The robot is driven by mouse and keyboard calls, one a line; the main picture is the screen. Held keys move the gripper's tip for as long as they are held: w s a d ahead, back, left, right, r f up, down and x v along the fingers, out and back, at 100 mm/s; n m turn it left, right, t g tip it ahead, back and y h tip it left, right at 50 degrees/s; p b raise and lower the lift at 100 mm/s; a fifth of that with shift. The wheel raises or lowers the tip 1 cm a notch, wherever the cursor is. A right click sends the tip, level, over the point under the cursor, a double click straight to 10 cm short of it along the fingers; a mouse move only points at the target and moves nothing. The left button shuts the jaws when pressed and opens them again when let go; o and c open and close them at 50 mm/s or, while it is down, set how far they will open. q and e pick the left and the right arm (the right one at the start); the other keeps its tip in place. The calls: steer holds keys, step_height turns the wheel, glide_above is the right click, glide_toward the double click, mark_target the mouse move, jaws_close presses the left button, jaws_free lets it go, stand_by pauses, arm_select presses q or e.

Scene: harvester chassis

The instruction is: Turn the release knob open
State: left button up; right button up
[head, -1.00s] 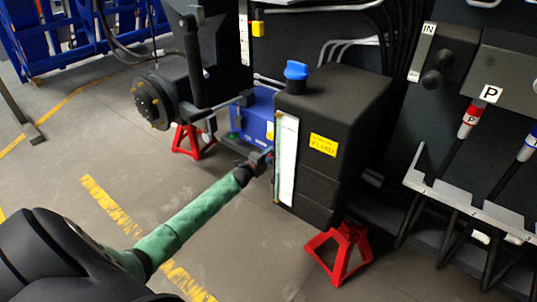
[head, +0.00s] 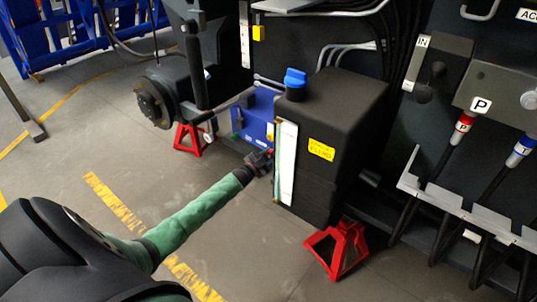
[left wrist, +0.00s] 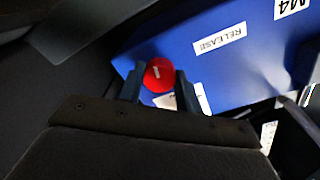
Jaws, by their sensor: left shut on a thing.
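The red release knob (left wrist: 159,74) shows in the left wrist view, with a short white mark on its face. It sits at the edge of a blue block (left wrist: 245,65) that bears a white RELEASE label (left wrist: 220,39). My left gripper (left wrist: 158,82) is shut on the knob, one finger on each side of it. In the head view my left gripper (head: 262,161) is at the front of the blue block (head: 258,108), left of the black tank. The knob cannot be made out there. My right gripper is not in view.
The black fluid tank (head: 335,120) with a blue cap (head: 295,77) stands close right of my left gripper. Red jack stands (head: 338,248) are on the floor. A hose panel (head: 500,110) is at the right. The floor at left front is clear.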

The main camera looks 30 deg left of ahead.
arm_select(q)
steer(key=shift+n+p, duration=0.3)
steer(key=shift+n, duration=0.8)
steer(key=shift+f, duration=0.1)
steer(key=o, duration=1)
steer(key=s+a, duration=0.1)
steer(key=s, duration=0.6)
steer(key=shift+s, duration=0.4)
